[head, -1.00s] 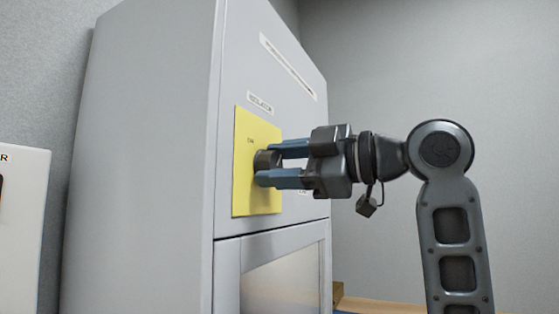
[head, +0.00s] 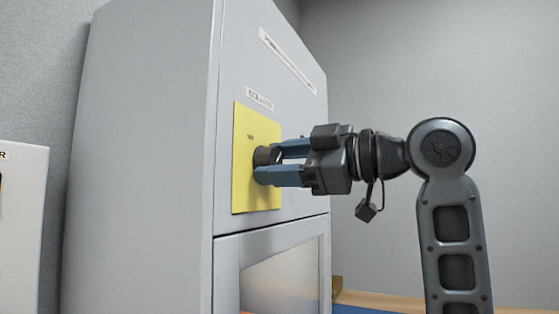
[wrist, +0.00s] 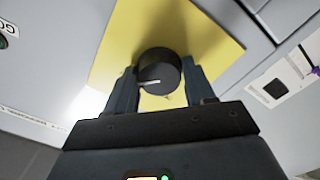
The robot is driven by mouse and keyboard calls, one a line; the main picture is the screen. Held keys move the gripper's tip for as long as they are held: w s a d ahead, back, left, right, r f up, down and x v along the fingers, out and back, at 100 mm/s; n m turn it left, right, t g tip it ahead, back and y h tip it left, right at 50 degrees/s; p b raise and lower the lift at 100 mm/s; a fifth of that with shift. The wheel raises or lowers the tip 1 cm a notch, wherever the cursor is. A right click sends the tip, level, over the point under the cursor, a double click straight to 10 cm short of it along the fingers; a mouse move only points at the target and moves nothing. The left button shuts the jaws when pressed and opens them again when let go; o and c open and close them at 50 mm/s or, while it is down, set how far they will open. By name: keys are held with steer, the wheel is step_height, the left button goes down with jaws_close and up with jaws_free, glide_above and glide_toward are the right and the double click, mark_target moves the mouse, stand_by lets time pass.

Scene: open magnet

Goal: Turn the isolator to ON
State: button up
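The isolator is a round black knob (head: 262,156) on a yellow plate (head: 245,190) on the front of a grey cabinet. In the wrist view the knob (wrist: 160,66) shows a short white line on its face. My gripper (head: 268,163) reaches it from the right, with its blue-grey fingers on either side of the knob. In the wrist view both fingers lie against the knob's sides, and the gripper is rolled relative to the plate. The small print on the plate is too blurred to read, and the lower plate is partly hidden by the fingers.
The grey cabinet (head: 140,150) fills the left and middle, with a label strip (head: 287,60) above and a windowed panel (head: 285,285) below. A white box (head: 20,230) stands at far left. In the wrist view, a green button (wrist: 3,42) sits at left.

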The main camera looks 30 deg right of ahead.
steer(key=o, duration=0.3)
steer(key=shift+o, duration=0.2)
steer(key=shift+r, duration=0.1)
steer(key=b+v, duration=0.2)
steer(key=v, duration=0.5)
steer(key=shift+s+d, duration=0.2)
steer(key=shift+s, duration=0.15)
